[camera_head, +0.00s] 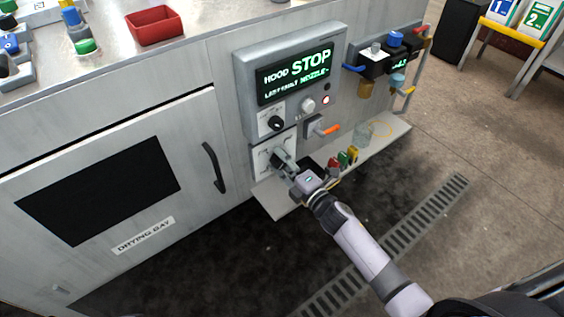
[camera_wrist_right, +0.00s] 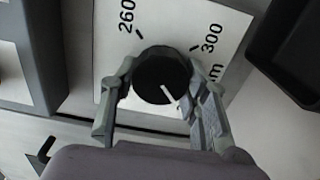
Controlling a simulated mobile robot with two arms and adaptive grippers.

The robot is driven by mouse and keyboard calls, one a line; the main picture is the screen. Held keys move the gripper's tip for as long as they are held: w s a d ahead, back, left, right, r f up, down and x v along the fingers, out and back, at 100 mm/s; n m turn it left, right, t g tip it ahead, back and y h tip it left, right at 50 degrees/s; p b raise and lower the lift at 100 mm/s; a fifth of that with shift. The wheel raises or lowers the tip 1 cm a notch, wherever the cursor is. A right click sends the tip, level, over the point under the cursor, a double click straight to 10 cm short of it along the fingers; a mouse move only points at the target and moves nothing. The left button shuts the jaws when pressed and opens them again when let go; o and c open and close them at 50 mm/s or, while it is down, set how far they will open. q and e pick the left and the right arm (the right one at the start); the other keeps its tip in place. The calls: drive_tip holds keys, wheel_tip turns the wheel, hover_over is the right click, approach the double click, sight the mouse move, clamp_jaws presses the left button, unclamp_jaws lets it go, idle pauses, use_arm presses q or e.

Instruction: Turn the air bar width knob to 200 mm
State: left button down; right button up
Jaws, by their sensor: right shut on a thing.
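The black round knob (camera_wrist_right: 160,72) sits on a white scale plate (camera_wrist_right: 190,20) in the right wrist view. The marks 260 and 300 are readable; the rest of the scale is hidden. The knob's white pointer line runs to the lower right, toward one finger and away from the 260 mark. My right gripper (camera_wrist_right: 161,87) is shut on the knob, one finger on each side. In the head view my right gripper (camera_head: 284,165) reaches the lower white plate (camera_head: 262,158) on the machine front and mostly covers the knob. My left gripper is not in view.
Above is a panel with a green STOP display (camera_head: 295,72) and a smaller black knob (camera_head: 276,123). An orange-handled lever (camera_head: 326,130) is to the right. A shelf (camera_head: 385,140) below holds red, green and yellow items. A door handle (camera_head: 213,167) is to the left.

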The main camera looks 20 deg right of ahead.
drive_tip(key=shift+f, duration=0.1)
drive_tip(key=o, duration=1.1)
drive_tip(key=shift+o, duration=0.2)
drive_tip(key=v, duration=1.2)
